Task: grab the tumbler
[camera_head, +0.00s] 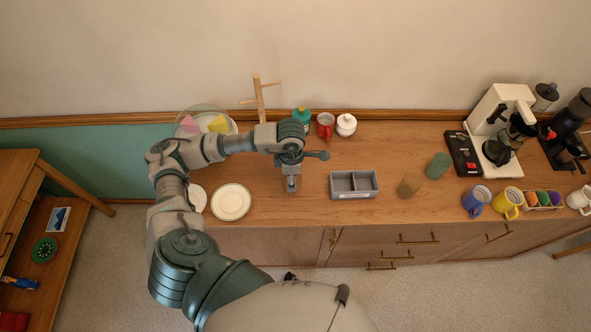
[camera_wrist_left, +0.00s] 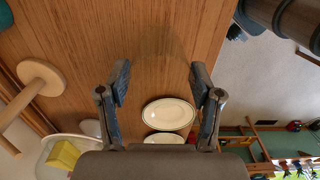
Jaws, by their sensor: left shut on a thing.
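My left gripper (camera_head: 291,184) is low over the wooden counter, left of the grey divided box. In the left wrist view its two fingers (camera_wrist_left: 158,80) stand apart and are shut on a clear tumbler (camera_wrist_left: 160,60), which shows only as a faint see-through shape between them. In the head view my gripper and arm mostly hide this tumbler. A brownish see-through cup (camera_head: 409,186) and a green cup (camera_head: 438,166) stand further right on the counter, away from my gripper. My right gripper is not in view.
The grey divided box (camera_head: 354,195) stands just right of my gripper. A white plate (camera_head: 231,202) lies to its left. A mug tree (camera_head: 259,97), red mug (camera_head: 325,124) and white pot (camera_head: 346,124) stand behind. A coffee maker (camera_head: 500,110) and several mugs fill the right end.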

